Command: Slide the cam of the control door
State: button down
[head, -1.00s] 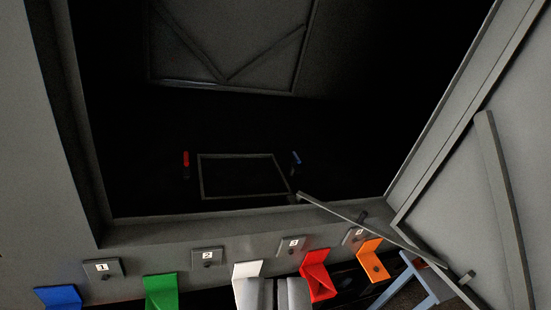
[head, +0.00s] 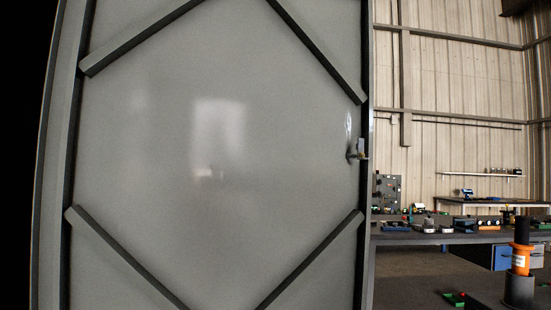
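A large grey door (head: 215,150) with dark diagonal ribs stands upright and fills the left and middle of the head view. A small metal latch piece, perhaps the cam (head: 358,151), sits at the door's right edge at about mid-height. It is small in the picture, and its exact position is hard to tell. My gripper is not in view.
Right of the door, a dark workbench (head: 440,238) holds several small parts and blue drawers. An orange and black cylindrical object (head: 520,262) stands at the lower right. A second table (head: 490,206) stands farther back by the corrugated wall (head: 465,80).

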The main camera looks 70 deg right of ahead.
aim_at(360, 146)
jog(key=z, duration=2.55)
